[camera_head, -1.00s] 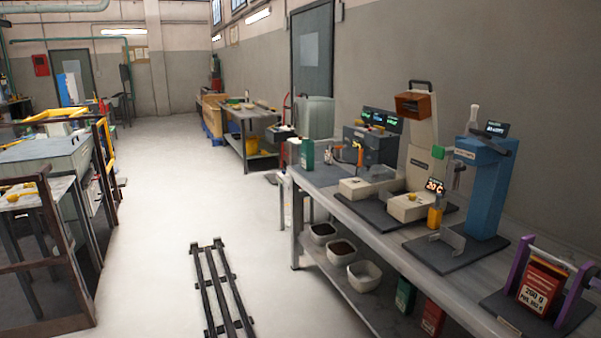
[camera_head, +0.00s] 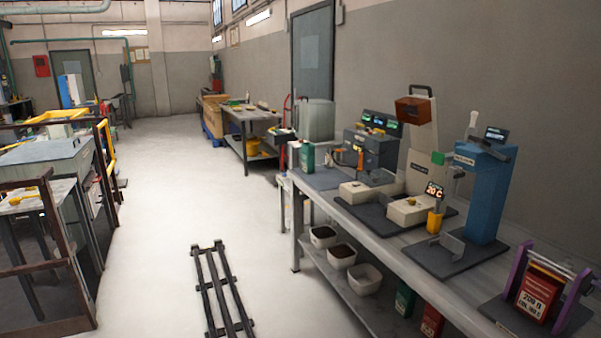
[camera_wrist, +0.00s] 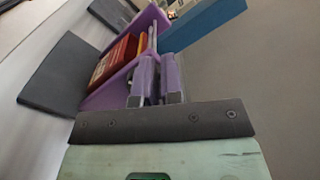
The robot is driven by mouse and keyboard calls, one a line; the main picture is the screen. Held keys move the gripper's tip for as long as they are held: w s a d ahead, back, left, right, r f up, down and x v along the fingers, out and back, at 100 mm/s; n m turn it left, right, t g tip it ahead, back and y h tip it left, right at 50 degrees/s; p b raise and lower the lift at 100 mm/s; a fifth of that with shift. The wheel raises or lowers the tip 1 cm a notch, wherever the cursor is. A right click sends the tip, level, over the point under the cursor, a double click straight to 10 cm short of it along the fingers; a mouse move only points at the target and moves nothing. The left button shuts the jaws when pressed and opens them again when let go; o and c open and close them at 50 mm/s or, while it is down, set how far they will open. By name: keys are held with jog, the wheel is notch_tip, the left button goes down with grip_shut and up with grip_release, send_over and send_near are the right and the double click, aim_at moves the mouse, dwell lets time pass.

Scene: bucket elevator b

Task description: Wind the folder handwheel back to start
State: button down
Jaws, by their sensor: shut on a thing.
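The folder (camera_head: 517,270) is a purple frame on a dark base at the bottom right of the head view. A red printed bag (camera_head: 539,298) stands between its uprights, with a bar across the top. In the wrist view, its purple side plate (camera_wrist: 120,85) and the red bag (camera_wrist: 113,62) show beyond my gripper (camera_wrist: 158,62). My gripper is shut at the near side of the frame. What it grips, seemingly the handwheel, is largely hidden between the fingers. My gripper cannot be made out in the head view.
A blue machine (camera_head: 480,195) stands left of the folder on the same bench (camera_head: 425,285). A beige sealer-like machine (camera_head: 420,150) and a yellow container (camera_head: 435,222) stand farther along. Black floor rails (camera_head: 222,290) run left of the bench. The wall rises close behind.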

jog(key=shift+w+a+r, duration=0.1)
jog(key=shift+w+a, duration=0.1)
jog(key=shift+w, duration=0.1)
jog(key=shift+r+p, duration=0.1)
jog(key=shift+p, duration=0.25)
jog(key=shift+s, duration=0.1)
jog(key=v, duration=0.5)
jog(key=s+a+f+n+g+h, duration=0.25)
jog(key=a+f+g, duration=0.2)
jog(key=f, duration=0.25)
jog(key=w+a+f+n+g+p, duration=0.1)
jog(key=w+a+f+n+g, duration=0.15)
jog(key=a, duration=0.45)
jog(key=w+a+f+n+g+p, duration=0.1)
jog(key=a+f+n+g, duration=0.15)
jog(key=a, duration=0.45)
jog(key=s+a+n+g+h+p, duration=0.1)
jog(key=a+n, duration=0.5)
jog(key=a, duration=1.2)
jog(key=a+n+g+h+p, duration=0.2)
jog(key=a+n+g+h, duration=0.2)
jog(key=a, duration=1.4)
jog(key=shift+s+a+n+g, duration=0.4)
jog(key=shift+n+g, duration=0.45)
jog(key=shift+g, duration=0.1)
